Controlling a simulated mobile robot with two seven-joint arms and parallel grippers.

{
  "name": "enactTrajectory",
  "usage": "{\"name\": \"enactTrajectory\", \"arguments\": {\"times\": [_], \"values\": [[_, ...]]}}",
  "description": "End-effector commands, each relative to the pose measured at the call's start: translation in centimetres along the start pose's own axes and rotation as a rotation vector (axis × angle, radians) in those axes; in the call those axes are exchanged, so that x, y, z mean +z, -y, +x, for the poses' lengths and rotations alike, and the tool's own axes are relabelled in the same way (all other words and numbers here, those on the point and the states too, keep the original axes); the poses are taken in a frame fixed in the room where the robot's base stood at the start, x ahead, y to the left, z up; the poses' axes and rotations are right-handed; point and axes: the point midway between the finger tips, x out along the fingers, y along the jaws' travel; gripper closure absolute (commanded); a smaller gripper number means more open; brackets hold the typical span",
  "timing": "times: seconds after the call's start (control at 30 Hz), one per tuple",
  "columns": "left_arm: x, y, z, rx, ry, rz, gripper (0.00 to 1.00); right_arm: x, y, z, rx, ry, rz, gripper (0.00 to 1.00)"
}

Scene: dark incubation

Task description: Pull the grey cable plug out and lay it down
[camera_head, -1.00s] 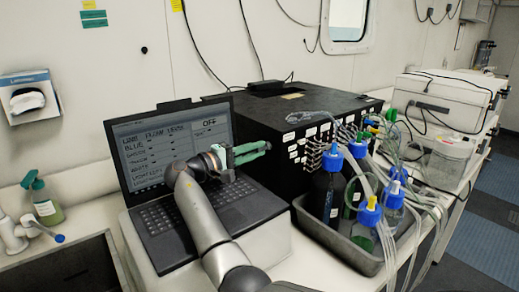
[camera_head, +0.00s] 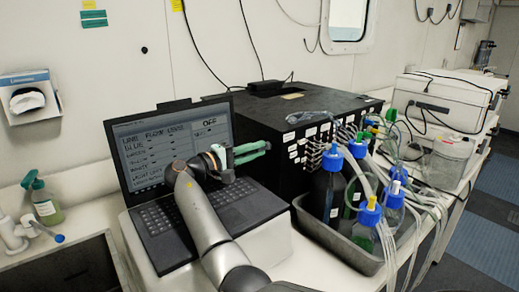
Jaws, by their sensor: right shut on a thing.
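My right gripper (camera_head: 252,153) has green fingers and points right, over the laptop, toward the left side of the black box (camera_head: 258,125). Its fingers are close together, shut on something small. I take this to be the grey cable plug, but the fingers hide it and I cannot make out its shape. I cannot tell whether it still touches the box. My left gripper is not in view.
An open laptop (camera_head: 160,222) lies under my right arm. A grey tray (camera_head: 322,243) with several blue-capped bottles and many tubes stands at the box's front right. A sink (camera_head: 75,268) and a green spray bottle (camera_head: 46,208) are at the left.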

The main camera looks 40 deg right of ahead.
Motion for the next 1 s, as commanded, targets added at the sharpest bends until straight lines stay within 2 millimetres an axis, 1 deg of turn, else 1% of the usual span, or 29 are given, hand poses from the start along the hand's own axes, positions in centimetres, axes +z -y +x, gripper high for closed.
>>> {"name": "enactTrajectory", "arguments": {"times": [0.3, 1.0], "values": [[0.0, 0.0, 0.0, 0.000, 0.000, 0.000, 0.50, 0.0, 0.0, -0.2, 0.000, 0.000, 0.000, 1.00], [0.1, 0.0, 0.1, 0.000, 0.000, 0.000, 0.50, 0.0, 0.0, -3.0, 0.001, -0.001, 0.000, 1.00]]}}
